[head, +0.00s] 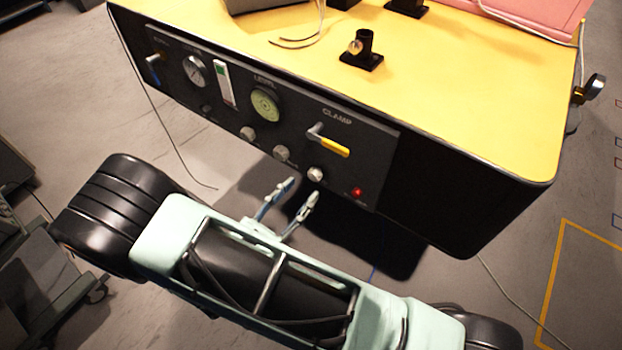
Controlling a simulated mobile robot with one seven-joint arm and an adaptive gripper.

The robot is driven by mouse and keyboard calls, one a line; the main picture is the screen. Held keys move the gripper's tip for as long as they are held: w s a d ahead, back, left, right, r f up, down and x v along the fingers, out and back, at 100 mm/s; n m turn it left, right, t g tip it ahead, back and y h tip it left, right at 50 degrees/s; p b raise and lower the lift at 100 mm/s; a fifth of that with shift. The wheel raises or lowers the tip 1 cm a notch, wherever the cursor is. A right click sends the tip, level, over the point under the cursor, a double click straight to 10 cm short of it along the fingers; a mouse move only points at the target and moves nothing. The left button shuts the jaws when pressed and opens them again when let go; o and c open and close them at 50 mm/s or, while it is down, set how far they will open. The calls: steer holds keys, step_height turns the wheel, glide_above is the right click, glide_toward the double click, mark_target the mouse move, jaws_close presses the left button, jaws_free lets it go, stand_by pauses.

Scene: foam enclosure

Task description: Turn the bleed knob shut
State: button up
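A black panel on the front of a yellow-topped unit carries a row of small silver knobs: a left knob (247,133), a middle knob (281,153) and a right knob (315,174). Their labels are too small to read, so I cannot tell which is the bleed knob or how far it is turned. My gripper (302,189) is in front of the panel, just below the middle and right knobs in the picture. Its two fingers are spread with nothing between them. It appears apart from the knobs, though the depth gap is hard to judge.
The panel also has a yellow clamp lever (328,141), a red button (357,192), a green level dial (265,104), a white gauge (195,70) and a blue lever (153,68). A thin cable (160,125) hangs at the left. A dark cart (50,270) stands at lower left.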

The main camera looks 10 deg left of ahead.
mark_target(312, 178)
steer(key=x, duration=0.5)
steer(key=shift+w, duration=0.15)
jaws_close()
